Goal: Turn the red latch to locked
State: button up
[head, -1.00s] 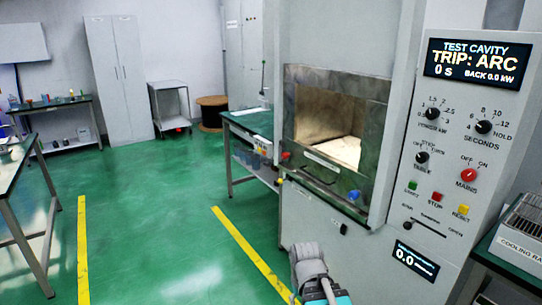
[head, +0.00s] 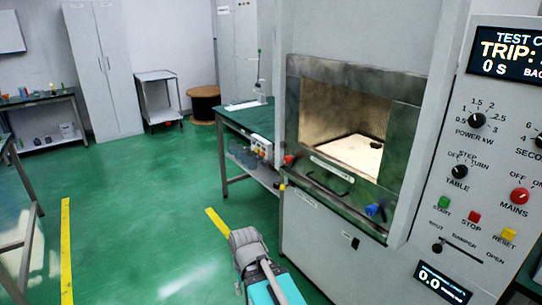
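The red latch (head: 289,160) is a small red knob at the left edge of the microwave's front, beside the lower left of the open cavity (head: 345,125). Whether it is locked is too small to tell. A blue latch (head: 375,210) sits at the lower right of the same front. Between them is a panel with a dark handle (head: 328,181) and a label. My gripper (head: 246,242), grey at the end of my teal and grey arm, is low in the head view, left of the cabinet and apart from the red latch. Its fingers cannot be made out.
A green-topped bench (head: 245,115) with a lower shelf stands just left of the microwave. The control panel (head: 485,150) reads TRIP. A small dark object (head: 376,145) lies on the cavity floor. The green floor (head: 140,210) at left is clear between yellow lines.

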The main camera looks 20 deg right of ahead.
aim_at(289, 160)
jog(key=z, duration=0.2)
jog(key=i, duration=0.95)
jog(key=z, duration=0.6)
